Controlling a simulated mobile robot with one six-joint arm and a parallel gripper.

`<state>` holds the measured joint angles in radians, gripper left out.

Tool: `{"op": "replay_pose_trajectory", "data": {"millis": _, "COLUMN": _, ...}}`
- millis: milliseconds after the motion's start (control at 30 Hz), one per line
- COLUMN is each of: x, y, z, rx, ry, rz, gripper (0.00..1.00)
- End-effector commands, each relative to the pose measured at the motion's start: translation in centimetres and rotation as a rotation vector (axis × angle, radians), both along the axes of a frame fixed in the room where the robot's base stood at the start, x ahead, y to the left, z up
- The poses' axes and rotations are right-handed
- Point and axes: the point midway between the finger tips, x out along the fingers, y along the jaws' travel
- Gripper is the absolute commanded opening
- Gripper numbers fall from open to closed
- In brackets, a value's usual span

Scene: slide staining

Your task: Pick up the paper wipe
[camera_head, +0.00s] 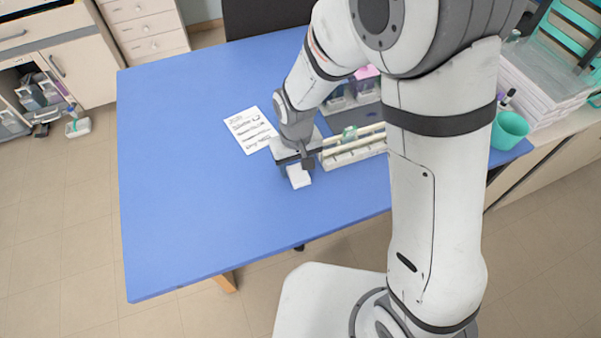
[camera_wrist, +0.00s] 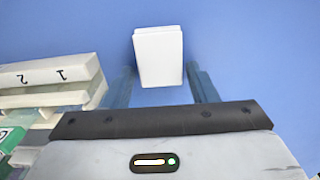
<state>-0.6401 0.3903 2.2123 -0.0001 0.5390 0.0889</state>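The paper wipe (camera_head: 299,180) is a small white folded block on the blue table, near its front edge. In the wrist view the wipe (camera_wrist: 158,55) lies ahead of and partly between my two fingers. My gripper (camera_head: 296,170) is open and empty, just over the wipe's far end in the head view. In the wrist view my gripper (camera_wrist: 162,80) shows blue-tinted fingers with a gap on each side of the wipe. I cannot tell how far the fingertips are above the table.
A white rack (camera_head: 352,152) with rails stands right of my gripper; its numbered end (camera_wrist: 50,75) is close on the left in the wrist view. A printed sheet (camera_head: 249,130) lies left of it. A teal cup (camera_head: 509,130) is at the right. The blue table (camera_head: 190,190) is clear on the left.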

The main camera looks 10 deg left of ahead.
Motion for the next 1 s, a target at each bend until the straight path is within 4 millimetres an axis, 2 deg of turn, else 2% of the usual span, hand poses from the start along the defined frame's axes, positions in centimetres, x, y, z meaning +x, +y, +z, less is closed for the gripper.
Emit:
{"op": "replay_pose_trajectory", "data": {"millis": 33, "x": 0.0, "y": 0.0, "z": 0.0, "rx": 0.0, "ry": 0.0, "rz": 0.0, "gripper": 0.48}}
{"op": "replay_pose_trajectory", "data": {"millis": 467, "x": 0.0, "y": 0.0, "z": 0.0, "rx": 0.0, "ry": 0.0, "rz": -0.001, "gripper": 0.15}}
{"op": "replay_pose_trajectory", "data": {"millis": 667, "x": 0.1, "y": 0.0, "z": 0.3, "rx": 0.001, "ry": -0.001, "rz": -0.001, "gripper": 0.15}}
{"op": "replay_pose_trajectory", "data": {"millis": 833, "x": 0.1, "y": 0.0, "z": 2.3, "rx": 0.004, "ry": -0.005, "rz": -0.002, "gripper": 0.15}}
{"op": "replay_pose_trajectory", "data": {"millis": 1000, "x": 0.2, "y": 0.0, "z": 5.9, "rx": 0.005, "ry": -0.005, "rz": -0.002, "gripper": 0.15}}
